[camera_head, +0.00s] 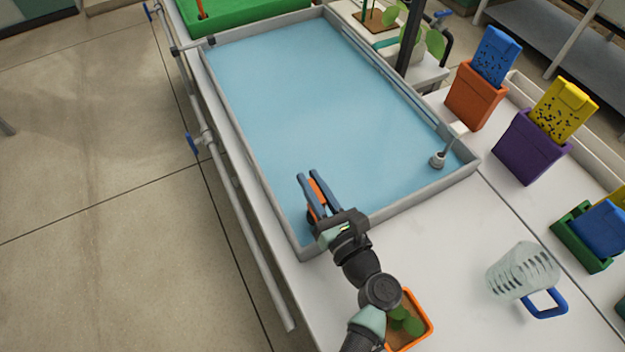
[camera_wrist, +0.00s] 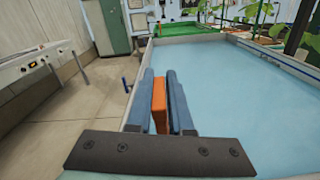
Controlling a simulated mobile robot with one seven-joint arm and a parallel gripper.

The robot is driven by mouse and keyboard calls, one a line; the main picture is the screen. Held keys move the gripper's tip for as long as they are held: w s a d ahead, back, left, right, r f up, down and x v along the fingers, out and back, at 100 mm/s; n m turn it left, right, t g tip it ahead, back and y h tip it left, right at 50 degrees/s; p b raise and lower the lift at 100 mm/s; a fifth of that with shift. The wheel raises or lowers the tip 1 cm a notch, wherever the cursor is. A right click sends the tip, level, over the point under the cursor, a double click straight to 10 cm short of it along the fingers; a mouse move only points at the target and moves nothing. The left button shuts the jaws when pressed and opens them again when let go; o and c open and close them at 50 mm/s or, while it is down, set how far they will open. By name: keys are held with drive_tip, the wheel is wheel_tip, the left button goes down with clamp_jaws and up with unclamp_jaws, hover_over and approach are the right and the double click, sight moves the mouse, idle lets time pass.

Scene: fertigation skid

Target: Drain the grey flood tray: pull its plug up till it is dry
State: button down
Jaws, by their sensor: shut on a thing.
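The grey flood tray (camera_head: 273,222) is a long rectangle filled with light blue water (camera_head: 320,110), which covers its floor. The water also shows in the wrist view (camera_wrist: 245,90). My gripper (camera_head: 307,174) is over the near left part of the tray. Its two blue fingers are shut on an orange piece (camera_head: 317,190), seen as an upright orange block between them in the wrist view (camera_wrist: 159,105). It may be the plug; its lower end is hidden, so I cannot tell whether it is seated. The drain hole is not visible.
A grey-white fitting (camera_head: 437,160) stands in the tray's right corner. Right of the tray are orange (camera_head: 472,98) and purple (camera_head: 528,146) holders with packets, and a clear jug (camera_head: 522,270) with a blue handle. An orange-rimmed box (camera_head: 426,322) lies beside my arm. A pipe runs along the left edge.

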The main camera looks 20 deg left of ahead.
drive_tip(key=c, duration=0.8)
unclamp_jaws()
drive_tip(key=shift+r, duration=0.2)
drive_tip(key=shift+c, duration=0.2)
drive_tip(key=v, duration=1.3)
drive_tip(key=shift+b, duration=0.35)
drive_tip(key=w+r+n+t+h+p, duration=0.1)
drive_tip(key=w+r+n+t+h, duration=0.1)
drive_tip(key=w+r+n, duration=0.55)
drive_tip(key=w+d+r+n+t+h, duration=0.15)
drive_tip(key=r+n, duration=0.25)
drive_tip(key=r, duration=0.6)
drive_tip(key=w+r+n+t+h+p, duration=0.1)
drive_tip(key=w+r+n+t+h, duration=0.15)
drive_tip(key=w+r+n, duration=0.45)
drive_tip(key=s+d+r+n+t+h, duration=0.1)
drive_tip(key=s+r+n+t+h, duration=0.1)
drive_tip(key=r, duration=0.8)
drive_tip(key=s+d+r+n+t+h, duration=0.1)
drive_tip(key=s+r+n+t+h, duration=0.15)
drive_tip(key=r, duration=0.75)
drive_tip(key=s+r+n+t+h, duration=0.2)
drive_tip(key=s+r+t, duration=0.1)
drive_tip(key=s+r, duration=0.2)
drive_tip(key=s+d+r+n+t+h+p, duration=0.1)
drive_tip(key=s+r, duration=0.4)
drive_tip(key=r, duration=0.5)
drive_tip(key=shift+d+n+t+h, duration=0.3)
drive_tip(key=shift+n+t+h, duration=0.05)
drive_tip(key=shift+n+t, duration=0.6)
